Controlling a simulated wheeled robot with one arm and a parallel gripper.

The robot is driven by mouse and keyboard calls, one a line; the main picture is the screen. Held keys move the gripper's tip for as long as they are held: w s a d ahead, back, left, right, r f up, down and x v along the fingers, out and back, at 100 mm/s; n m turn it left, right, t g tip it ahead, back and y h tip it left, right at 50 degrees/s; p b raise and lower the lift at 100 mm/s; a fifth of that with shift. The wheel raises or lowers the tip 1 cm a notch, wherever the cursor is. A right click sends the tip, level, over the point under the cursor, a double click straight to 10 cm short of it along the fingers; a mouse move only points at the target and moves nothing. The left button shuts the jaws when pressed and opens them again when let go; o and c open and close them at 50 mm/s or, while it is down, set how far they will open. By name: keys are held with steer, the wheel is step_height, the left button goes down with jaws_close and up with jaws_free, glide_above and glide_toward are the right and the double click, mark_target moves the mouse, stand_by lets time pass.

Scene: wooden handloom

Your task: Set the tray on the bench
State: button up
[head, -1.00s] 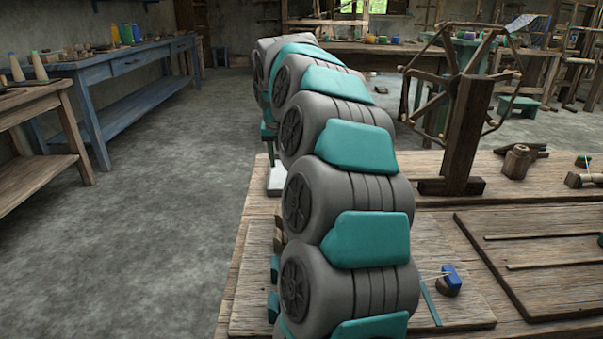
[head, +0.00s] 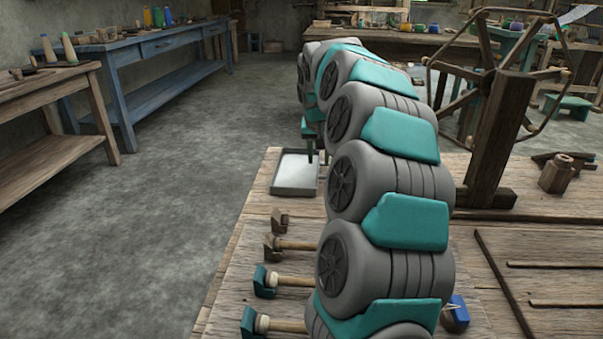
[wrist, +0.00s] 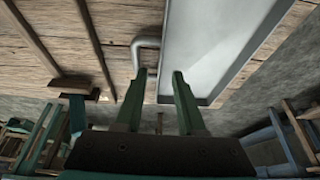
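The tray (head: 296,187) is a shallow, pale grey metal tray. It lies at the far left corner of the wooden worktop in the head view, partly hidden by my arm. In the wrist view the tray (wrist: 205,40) fills the upper right, with a bent grey handle (wrist: 146,41) on its left side. My gripper (wrist: 158,74) has two green fingers spread apart, with nothing clearly held between them. The fingertips are close to the handle and the tray's edge; whether they touch is unclear. In the head view my gripper (head: 317,152) shows small above the tray. A blue bench (head: 150,50) stands at the left.
A brown wooden table (head: 50,85) stands at the near left. The floor (head: 190,180) on the left is clear.

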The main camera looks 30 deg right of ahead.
mark_target(318, 164)
steer(key=x, duration=0.3)
steer(key=shift+f, duration=0.25)
steer(key=shift+c, duration=0.4)
jaws_close()
stand_by(0.7)
